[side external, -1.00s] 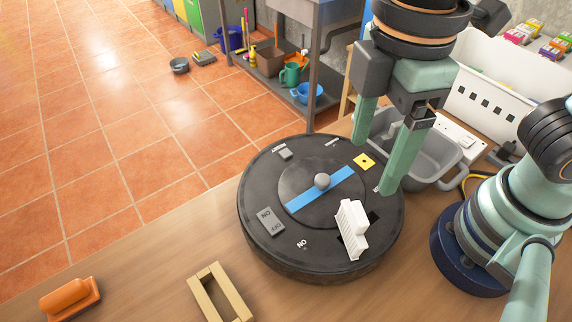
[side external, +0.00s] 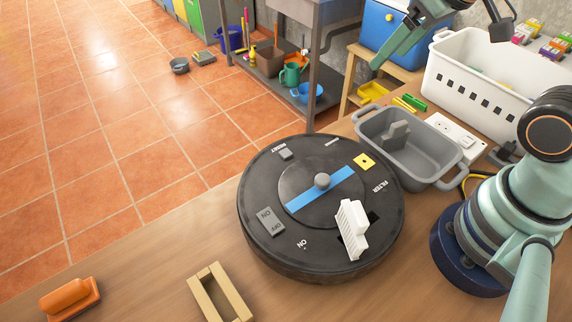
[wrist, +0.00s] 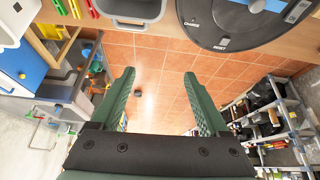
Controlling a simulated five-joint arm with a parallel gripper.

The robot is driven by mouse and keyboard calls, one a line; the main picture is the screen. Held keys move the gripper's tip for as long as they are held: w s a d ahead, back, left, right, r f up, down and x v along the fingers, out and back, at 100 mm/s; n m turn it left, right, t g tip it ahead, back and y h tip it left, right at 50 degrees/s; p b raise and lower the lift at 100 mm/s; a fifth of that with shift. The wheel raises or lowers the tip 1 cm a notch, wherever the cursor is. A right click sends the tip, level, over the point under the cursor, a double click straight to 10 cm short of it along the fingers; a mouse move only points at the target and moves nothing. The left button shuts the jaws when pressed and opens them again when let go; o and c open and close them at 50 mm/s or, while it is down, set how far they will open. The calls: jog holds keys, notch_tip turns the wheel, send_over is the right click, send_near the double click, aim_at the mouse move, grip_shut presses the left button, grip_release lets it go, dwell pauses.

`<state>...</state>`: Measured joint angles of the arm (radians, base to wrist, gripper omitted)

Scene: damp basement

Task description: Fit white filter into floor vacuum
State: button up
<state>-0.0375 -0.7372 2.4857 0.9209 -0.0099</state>
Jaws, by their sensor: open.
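The white filter (side external: 351,229) is on the black round floor vacuum (side external: 262,190), near its right front side. It sits at the edge of a dark opening (side external: 373,217) next to the FILTER label and appears tilted; I cannot tell how much of it is inside. My gripper (wrist: 160,74) is open and empty, with both green fingers apart in the wrist view. In the side external view it is high at the top edge, partly cut off, beyond the vacuum and apart from the filter. The vacuum (wrist: 232,22) also shows in the wrist view, without the filter.
A grey tub (side external: 432,165) with a grey piece in it stands right of the vacuum. A white crate (side external: 447,83) and a power strip (side external: 457,133) are behind it. A wooden frame (side external: 220,293) and an orange-handled block (side external: 70,299) lie at the front left.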

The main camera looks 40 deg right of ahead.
jog(key=shift+d+m, duration=0.3)
jog(key=shift+d, duration=0.3)
jog(key=c, duration=0.4)
jog(key=shift+o, duration=0.2)
jog(key=shift+a, duration=0.15)
